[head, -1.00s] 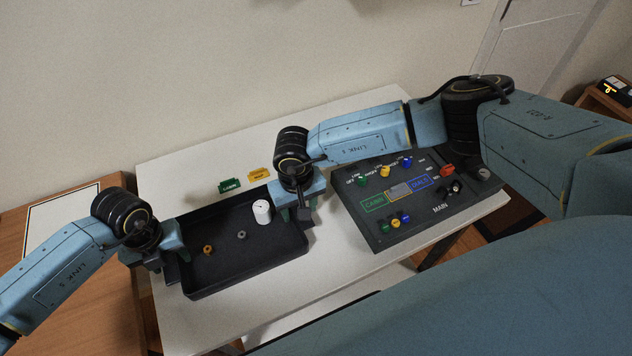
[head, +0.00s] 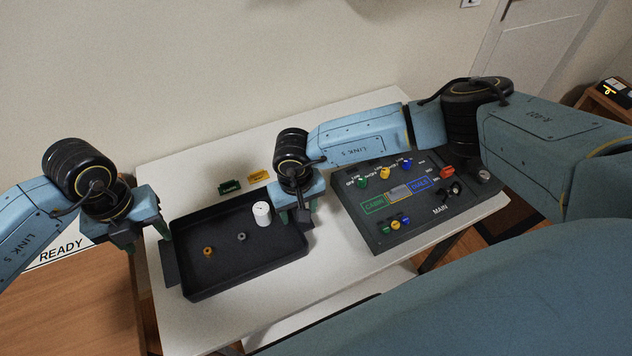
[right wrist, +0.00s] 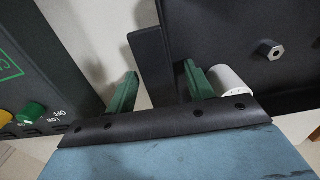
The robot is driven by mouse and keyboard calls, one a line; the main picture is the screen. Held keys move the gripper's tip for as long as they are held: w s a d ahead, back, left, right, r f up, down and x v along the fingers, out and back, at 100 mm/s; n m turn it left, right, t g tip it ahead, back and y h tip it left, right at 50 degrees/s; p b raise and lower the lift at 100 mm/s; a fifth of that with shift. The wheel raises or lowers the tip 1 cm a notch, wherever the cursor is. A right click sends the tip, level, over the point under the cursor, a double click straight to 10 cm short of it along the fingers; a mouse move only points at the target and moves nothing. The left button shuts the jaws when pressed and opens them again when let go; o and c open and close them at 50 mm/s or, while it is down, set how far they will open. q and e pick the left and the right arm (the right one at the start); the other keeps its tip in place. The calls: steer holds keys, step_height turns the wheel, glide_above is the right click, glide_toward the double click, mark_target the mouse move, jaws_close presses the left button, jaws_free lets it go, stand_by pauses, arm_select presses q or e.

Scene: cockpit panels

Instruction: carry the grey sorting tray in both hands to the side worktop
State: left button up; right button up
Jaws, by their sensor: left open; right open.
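The grey sorting tray (head: 245,279), dark in the picture, sits on the white table. It holds an orange nut (head: 208,251), a grey nut (head: 242,237) and a white cylinder (head: 262,213). My left gripper (head: 148,238) is open and empty, above and left of the tray's left handle (head: 169,264), apart from it. My right gripper (head: 296,213) is at the tray's right side. In the right wrist view its open fingers (right wrist: 160,88) stand on either side of the tray's upright handle plate (right wrist: 151,62). The wooden side worktop (head: 90,305) is at the left.
A control panel (head: 376,227) with coloured knobs stands right of the tray. A white READY mat (head: 62,250) lies on the side worktop, partly hidden by my left arm.

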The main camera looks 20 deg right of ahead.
step_height(320, 180, up, 12)
stand_by(0.6)
stand_by(0.4)
